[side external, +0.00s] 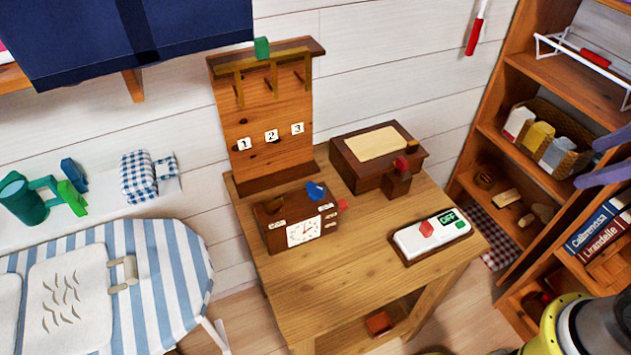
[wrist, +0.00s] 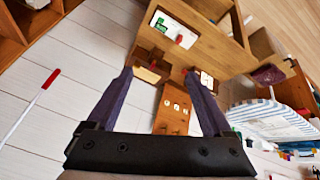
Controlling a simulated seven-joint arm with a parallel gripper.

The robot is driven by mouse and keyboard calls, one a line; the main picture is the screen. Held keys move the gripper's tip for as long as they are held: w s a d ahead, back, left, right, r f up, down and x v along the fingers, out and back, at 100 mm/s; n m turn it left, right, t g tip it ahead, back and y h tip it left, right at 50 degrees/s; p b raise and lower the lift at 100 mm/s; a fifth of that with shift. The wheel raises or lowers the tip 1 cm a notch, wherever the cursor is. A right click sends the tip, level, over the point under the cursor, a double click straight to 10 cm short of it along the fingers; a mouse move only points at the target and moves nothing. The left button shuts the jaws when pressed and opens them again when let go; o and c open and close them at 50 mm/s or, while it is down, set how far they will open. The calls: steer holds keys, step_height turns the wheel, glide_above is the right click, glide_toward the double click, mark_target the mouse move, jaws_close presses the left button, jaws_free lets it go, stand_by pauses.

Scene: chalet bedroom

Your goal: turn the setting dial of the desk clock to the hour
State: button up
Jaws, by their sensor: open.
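The desk clock (side external: 272,238) is a brown wooden box with a white face (side external: 303,231), standing on the wooden table (side external: 350,275). A blue knob (side external: 315,190) sits at its top and a red knob (side external: 342,204) at its right side; I cannot tell which is the setting dial. The hands are too small to read surely. In the wrist view the clock's white face (wrist: 207,79) shows small, partly behind the right finger. My gripper (side external: 588,164) is open and empty at the right edge, well away from the clock. Its two purple fingers also show in the wrist view (wrist: 157,74).
A board with hooks and numbers (side external: 258,120) stands behind the clock. A dark box (side external: 352,172) and a small red-topped block (side external: 397,183) stand to its right. A white panel reading OFF (side external: 408,243) lies at the table's right. Shelves (side external: 520,150) stand near my gripper.

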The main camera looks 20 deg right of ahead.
steer(key=w+a+r+n, duration=0.2)
steer(key=w+r+n, duration=0.3)
steer(key=w+r, duration=0.2)
steer(key=n+g, duration=0.6)
steer(key=n, duration=0.8)
glide_above(315, 186)
step_height(315, 186, down, 19)
step_height(315, 186, down, 13)
steer(key=shift+f, duration=0.1)
jaws_close()
